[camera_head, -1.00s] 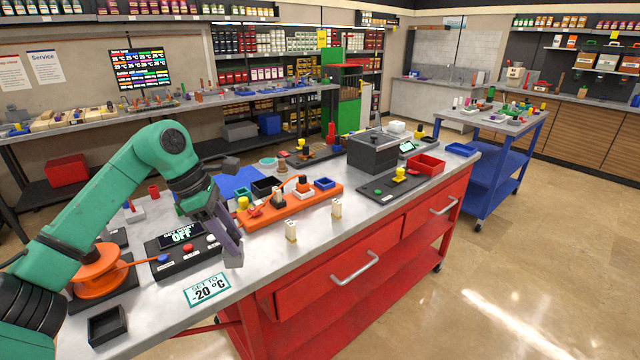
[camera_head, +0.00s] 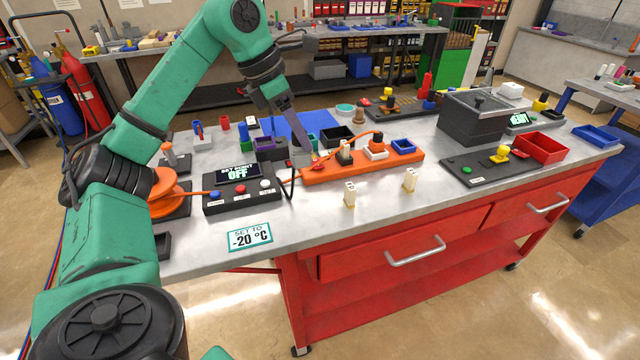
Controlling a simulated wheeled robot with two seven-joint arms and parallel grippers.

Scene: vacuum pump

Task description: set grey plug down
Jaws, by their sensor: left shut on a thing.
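My left gripper (camera_head: 308,150) points down at the left end of the orange power strip (camera_head: 365,166), beside the purple tray. Its jaws are shut on the grey plug, which is mostly hidden by the fingers and hard to make out. A grey shape (camera_head: 298,158) shows just left of the fingertips; I cannot tell whether it is the plug or a small tray. A dark cord (camera_head: 290,182) runs from the set-point box (camera_head: 242,190) up toward this spot. My right gripper is not in view.
A purple tray (camera_head: 270,154), a black tray (camera_head: 337,141) and a blue tray (camera_head: 403,147) stand close around the strip. Two cream blocks (camera_head: 350,194) (camera_head: 410,180) stand in front of it. The bench front between sign (camera_head: 249,237) and blocks is clear.

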